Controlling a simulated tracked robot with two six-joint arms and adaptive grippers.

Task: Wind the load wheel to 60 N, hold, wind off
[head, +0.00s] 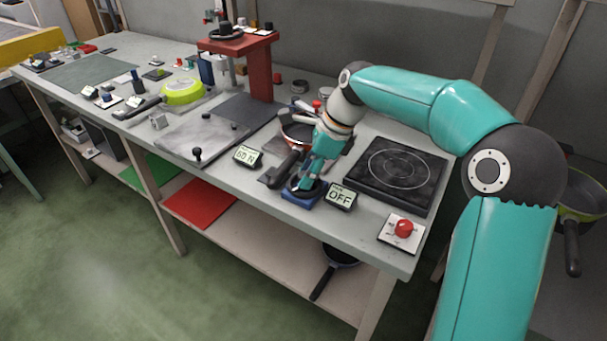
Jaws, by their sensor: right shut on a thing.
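My right gripper (307,182) reaches down from the right onto a small blue base (302,197) near the bench's front edge. It is shut on what appears to be the load wheel on that base; the fingers mostly hide the wheel. A pan with an orange-red side (297,131) sits just behind, partly covered by my wrist. Its dark handle (283,170) points toward the front, beside the gripper. A small display (247,156) left of the base reads 60 N. Another display (341,196) right of it reads OFF. My left gripper is not in view.
A black hob (396,177) lies right of the base, with a red knob on a white plate (402,230) in front. A red stand (260,68) rises behind. A grey plate (201,138) and a lime pan (183,92) lie to the left.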

